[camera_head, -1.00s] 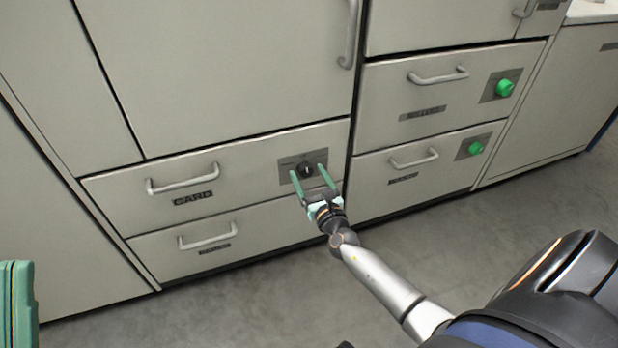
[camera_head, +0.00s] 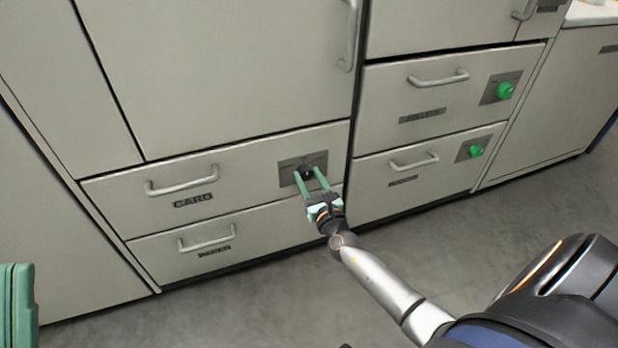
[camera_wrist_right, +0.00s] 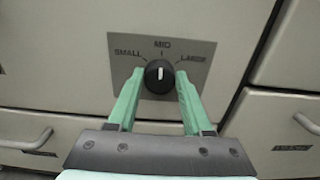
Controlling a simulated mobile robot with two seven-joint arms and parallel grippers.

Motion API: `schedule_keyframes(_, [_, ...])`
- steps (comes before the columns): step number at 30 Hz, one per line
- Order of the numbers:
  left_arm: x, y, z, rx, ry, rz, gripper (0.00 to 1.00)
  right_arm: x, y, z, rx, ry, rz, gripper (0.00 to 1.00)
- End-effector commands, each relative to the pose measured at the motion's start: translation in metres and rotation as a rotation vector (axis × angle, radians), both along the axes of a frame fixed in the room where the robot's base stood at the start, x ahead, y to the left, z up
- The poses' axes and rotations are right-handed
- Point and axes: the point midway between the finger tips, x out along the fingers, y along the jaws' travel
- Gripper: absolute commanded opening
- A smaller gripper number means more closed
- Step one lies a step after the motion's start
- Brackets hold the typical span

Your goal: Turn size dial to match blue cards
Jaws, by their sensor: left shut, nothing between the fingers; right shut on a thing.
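The size dial is a black round knob (camera_wrist_right: 159,77) with a white pointer line, on a grey plate (camera_wrist_right: 205,50) marked SMALL, MID and LARGE. In the right wrist view the pointer stands up toward MID. My right gripper (camera_wrist_right: 159,82) has its two green fingers closed on the knob's sides. In the head view the same right gripper (camera_head: 312,177) reaches the plate on the CARD drawer (camera_head: 130,195). My left gripper (camera_head: 22,300) shows only as a green part at the lower left edge; its fingertips are not clear. No blue cards are in view.
A labelled drawer (camera_head: 160,258) lies below the CARD drawer. To the right, two drawers carry green knobs (camera_head: 504,90) (camera_head: 475,151). Bar handles (camera_head: 183,187) stick out from the drawer fronts. The grey floor (camera_head: 230,310) in front is clear.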

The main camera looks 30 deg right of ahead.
Motion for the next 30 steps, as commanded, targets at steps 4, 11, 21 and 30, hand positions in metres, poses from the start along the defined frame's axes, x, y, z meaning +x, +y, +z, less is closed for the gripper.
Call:
schedule_keyframes(4, [0.0000, 0.0001, -0.0001, 0.000, 0.000, 0.000, 0.00, -0.0002, 0.0001, -0.0002, 0.001, 0.000, 0.000, 0.00])
schedule_keyframes(11, [0.0001, 0.0002, -0.0001, 0.000, 0.001, 0.001, 0.00, -0.0002, -0.0006, 0.0000, 0.045, -0.011, 0.000, 0.00])
schedule_keyframes(21, [0.0002, 0.0003, -0.0002, 0.000, 0.000, 0.002, 0.00, -0.0004, -0.0016, -0.0001, 0.271, -0.065, 0.001, 0.00])
schedule_keyframes(30, [0.0002, 0.0005, -0.0002, 0.000, 0.000, 0.002, 0.00, -0.0004, -0.0025, -0.0004, 0.536, -0.129, 0.001, 0.00])
